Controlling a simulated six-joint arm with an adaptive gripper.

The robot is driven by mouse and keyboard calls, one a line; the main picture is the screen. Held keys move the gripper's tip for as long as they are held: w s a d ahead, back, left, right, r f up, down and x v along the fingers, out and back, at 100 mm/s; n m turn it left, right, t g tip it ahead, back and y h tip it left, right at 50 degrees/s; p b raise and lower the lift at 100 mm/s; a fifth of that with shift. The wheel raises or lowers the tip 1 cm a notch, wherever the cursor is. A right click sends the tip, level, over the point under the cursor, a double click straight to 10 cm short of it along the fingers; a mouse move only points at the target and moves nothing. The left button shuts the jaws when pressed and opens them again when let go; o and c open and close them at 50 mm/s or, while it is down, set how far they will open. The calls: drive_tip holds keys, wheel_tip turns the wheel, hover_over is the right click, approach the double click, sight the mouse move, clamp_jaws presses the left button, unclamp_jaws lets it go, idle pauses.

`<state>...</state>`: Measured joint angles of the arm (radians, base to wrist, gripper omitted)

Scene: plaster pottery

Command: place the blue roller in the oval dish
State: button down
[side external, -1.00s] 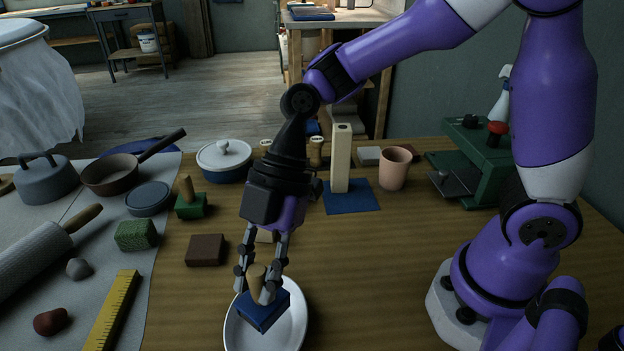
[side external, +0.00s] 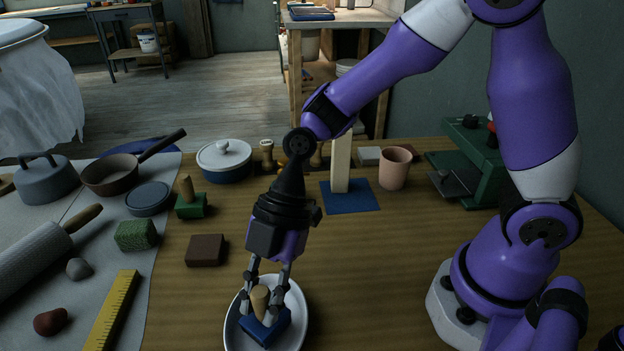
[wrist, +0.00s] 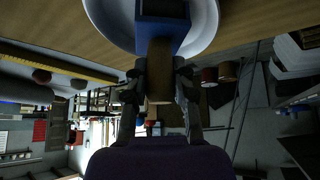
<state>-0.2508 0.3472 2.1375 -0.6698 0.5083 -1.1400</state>
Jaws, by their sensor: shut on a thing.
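The blue roller (side external: 264,329) is a blue block with an upright wooden handle. My gripper (side external: 261,302) points down and is shut on that handle. The white oval dish (side external: 299,318) stands at the front of the table, and the blue block is down inside its rim. I cannot tell whether the block touches the dish floor. In the wrist view the blue block (wrist: 162,12) shows at the top, with the white dish (wrist: 207,22) around it and the handle (wrist: 160,68) between the fingers.
A brown block (side external: 206,250) and a green block with a wooden handle (side external: 190,207) lie left of my gripper. A yellow ruler (side external: 112,310) lies on the grey cloth. A tall wooden post (side external: 341,165) and a pink cup (side external: 395,168) stand behind. The table right of the dish is clear.

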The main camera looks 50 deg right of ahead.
drive_tip(key=c, duration=0.7)
unclamp_jaws()
drive_tip(key=shift+s+f, duration=0.1)
drive_tip(key=shift+r, duration=0.2)
drive_tip(key=v, duration=1.2)
drive_tip(key=s+d+m+t+h, duration=0.1)
drive_tip(key=d+m+t+h, duration=0.1)
drive_tip(key=d+m, duration=0.2)
drive_tip(key=s+d+r+m+t+h, duration=0.1)
drive_tip(key=d+m+t+h, duration=0.1)
drive_tip(key=d+m, duration=0.3)
drive_tip(key=s+d+r+m+t+h, duration=0.1)
drive_tip(key=d+m, duration=0.3)
drive_tip(key=m, duration=0.7)
drive_tip(key=shift+s+d+t+h, duration=0.45)
drive_tip(key=shift+t+h, duration=0.25)
drive_tip(key=shift+t, duration=0.2)
